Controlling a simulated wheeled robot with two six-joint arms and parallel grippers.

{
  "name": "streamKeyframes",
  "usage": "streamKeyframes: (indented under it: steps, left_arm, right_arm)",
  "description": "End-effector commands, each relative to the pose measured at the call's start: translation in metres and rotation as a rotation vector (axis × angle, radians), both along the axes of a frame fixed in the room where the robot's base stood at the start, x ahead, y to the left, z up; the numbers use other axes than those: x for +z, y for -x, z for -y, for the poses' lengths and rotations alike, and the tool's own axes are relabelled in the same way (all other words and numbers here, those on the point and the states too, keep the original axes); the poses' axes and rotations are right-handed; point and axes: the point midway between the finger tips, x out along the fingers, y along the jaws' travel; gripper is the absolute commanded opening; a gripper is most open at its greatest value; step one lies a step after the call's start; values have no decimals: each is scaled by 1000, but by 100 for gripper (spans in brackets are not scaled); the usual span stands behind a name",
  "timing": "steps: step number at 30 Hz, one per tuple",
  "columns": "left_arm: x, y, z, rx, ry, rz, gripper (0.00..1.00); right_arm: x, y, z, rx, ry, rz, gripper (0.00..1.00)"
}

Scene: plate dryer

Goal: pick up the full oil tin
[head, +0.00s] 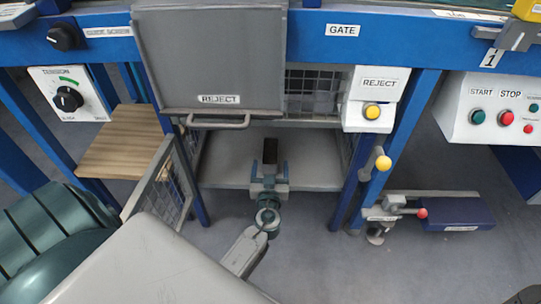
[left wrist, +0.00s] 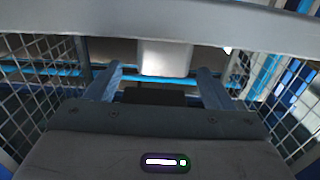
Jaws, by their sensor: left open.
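My left gripper (head: 270,168) is open and reaches into the opening under the machine, over the grey shelf (head: 215,174). A small dark block (head: 270,151) shows just beyond its fingertips in the head view. In the left wrist view a dark block (left wrist: 155,97) sits low between the two spread fingers, apart from both. A pale box-like thing (left wrist: 165,57) stands behind it. No label or mark is readable on either, so I cannot tell which, if any, is the full oil tin. My right gripper is not in view.
A grey REJECT door (head: 210,60) with a handle overhangs the opening. A mesh panel (head: 168,185) stands at the left, and a blue post (head: 352,190) at the right. A wooden shelf (head: 120,143) lies further left. A dark blue pedal (head: 455,213) is on the right.

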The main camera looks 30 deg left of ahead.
Motion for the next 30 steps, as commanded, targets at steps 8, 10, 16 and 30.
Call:
streamKeyframes:
  steps: [8, 10, 16, 30]
  left_arm:
    - [0, -28, -21, 0, -4, 0, 75]
    - [0, -36, -25, 0, -2, 0, 75]
    - [-1, -45, -31, 0, -1, -2, 75]
    - [-1, -44, -31, 0, -1, -2, 16]
  right_arm:
    - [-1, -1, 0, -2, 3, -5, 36]
    - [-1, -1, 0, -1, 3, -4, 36]
    - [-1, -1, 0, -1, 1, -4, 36]
    - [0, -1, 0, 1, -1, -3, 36]
